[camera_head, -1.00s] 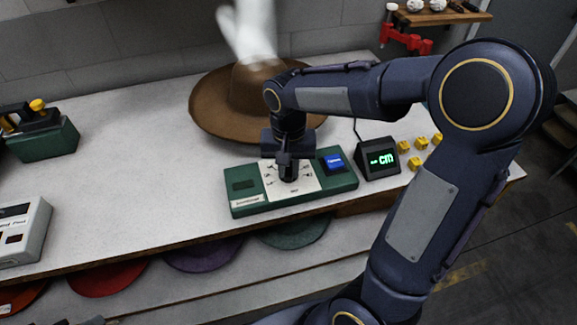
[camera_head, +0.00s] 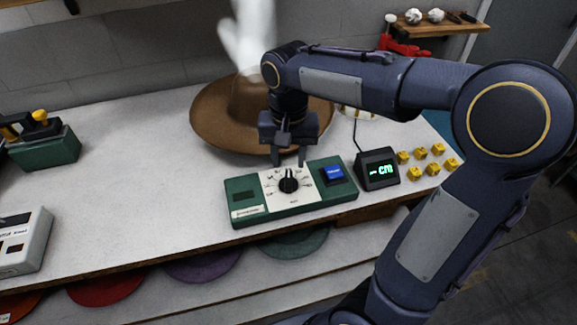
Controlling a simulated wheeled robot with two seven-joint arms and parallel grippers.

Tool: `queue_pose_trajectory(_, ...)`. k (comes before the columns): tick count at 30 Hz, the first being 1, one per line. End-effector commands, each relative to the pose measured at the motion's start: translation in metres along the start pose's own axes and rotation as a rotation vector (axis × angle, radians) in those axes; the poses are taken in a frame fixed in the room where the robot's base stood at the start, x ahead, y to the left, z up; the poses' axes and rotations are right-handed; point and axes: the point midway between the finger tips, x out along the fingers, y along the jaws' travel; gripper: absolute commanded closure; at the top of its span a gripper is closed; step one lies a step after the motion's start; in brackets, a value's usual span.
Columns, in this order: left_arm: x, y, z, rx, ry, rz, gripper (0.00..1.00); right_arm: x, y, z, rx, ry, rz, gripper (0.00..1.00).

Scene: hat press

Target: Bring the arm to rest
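My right gripper (camera_head: 288,157) hangs over the far edge of the green control box, with its two fingers apart and nothing between them. It is apart from the black knob (camera_head: 289,183) on the white dial panel of the control box (camera_head: 250,213). The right arm reaches in from the right, bent at the elbow. My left gripper is not in view.
A brown hat (camera_head: 215,115) sits behind the gripper, with white steam above it. A blue button (camera_head: 334,173) is on the box. A small display (camera_head: 378,170) and several yellow blocks (camera_head: 421,153) stand to the right. The table's (camera_head: 130,190) left-middle is clear.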

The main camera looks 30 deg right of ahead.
Motion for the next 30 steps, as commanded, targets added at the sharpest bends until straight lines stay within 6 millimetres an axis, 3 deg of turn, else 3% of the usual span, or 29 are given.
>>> queue_pose_trajectory(20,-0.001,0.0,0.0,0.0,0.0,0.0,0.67,-0.008,0.003,0.004,-0.009,0.003,-0.016,0.62)
queue_pose_trajectory(23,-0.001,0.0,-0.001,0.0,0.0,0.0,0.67,-0.012,0.015,0.019,-0.044,0.014,-0.075,0.62)
queue_pose_trajectory(30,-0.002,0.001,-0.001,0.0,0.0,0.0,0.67,-0.009,0.047,0.095,-0.222,0.14,-0.325,0.62)
